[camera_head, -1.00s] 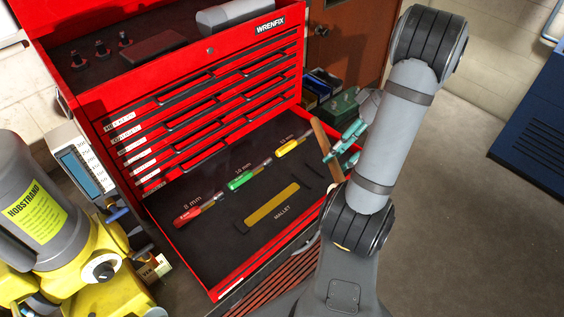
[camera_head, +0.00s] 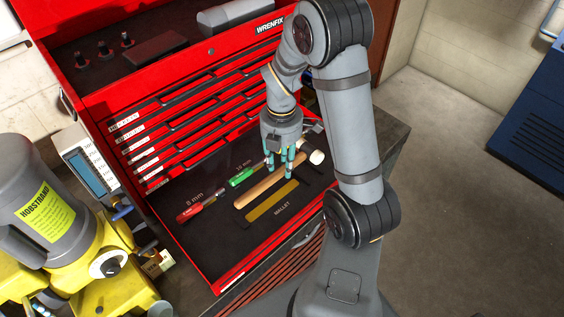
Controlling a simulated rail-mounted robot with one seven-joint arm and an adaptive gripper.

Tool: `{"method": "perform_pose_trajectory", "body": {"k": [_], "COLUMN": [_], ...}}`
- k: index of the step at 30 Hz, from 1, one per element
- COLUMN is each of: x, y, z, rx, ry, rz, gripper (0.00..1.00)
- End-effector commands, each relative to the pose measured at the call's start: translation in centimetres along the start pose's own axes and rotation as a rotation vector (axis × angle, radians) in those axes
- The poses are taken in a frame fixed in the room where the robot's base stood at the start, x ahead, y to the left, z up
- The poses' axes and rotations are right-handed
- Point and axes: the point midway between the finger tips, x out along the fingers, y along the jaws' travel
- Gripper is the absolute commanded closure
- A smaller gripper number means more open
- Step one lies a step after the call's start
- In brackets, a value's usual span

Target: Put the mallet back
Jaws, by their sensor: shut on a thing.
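My gripper (camera_head: 281,158) has its teal fingers shut on the mallet's wooden handle (camera_head: 254,190), over the open red drawer (camera_head: 232,283). The mallet's pale head (camera_head: 317,157) points to the upper right, and the handle runs down to the lower left. The mallet's slot (camera_head: 272,203), a mustard handle shape with a dark head recess, is empty above the MALLET label. The mallet appears just up-left of the slot and roughly parallel to it. I cannot tell how high it is above the foam.
The drawer also holds a red screwdriver (camera_head: 196,209) and a green one (camera_head: 244,176), near the mallet handle. The red tool chest (camera_head: 190,100) rises behind. A yellow and grey machine (camera_head: 45,215) stands at left. Open floor (camera_head: 455,200) lies at right.

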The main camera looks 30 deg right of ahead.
Motion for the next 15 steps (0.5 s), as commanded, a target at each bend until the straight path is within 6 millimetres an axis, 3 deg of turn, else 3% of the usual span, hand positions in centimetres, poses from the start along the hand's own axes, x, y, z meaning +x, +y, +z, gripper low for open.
{"method": "perform_pose_trajectory", "body": {"k": [15], "x": [5.0], "y": [0.1], "z": [0.1], "rx": [0.003], "ry": [0.000], "rz": [0.002], "gripper": [1.00]}}
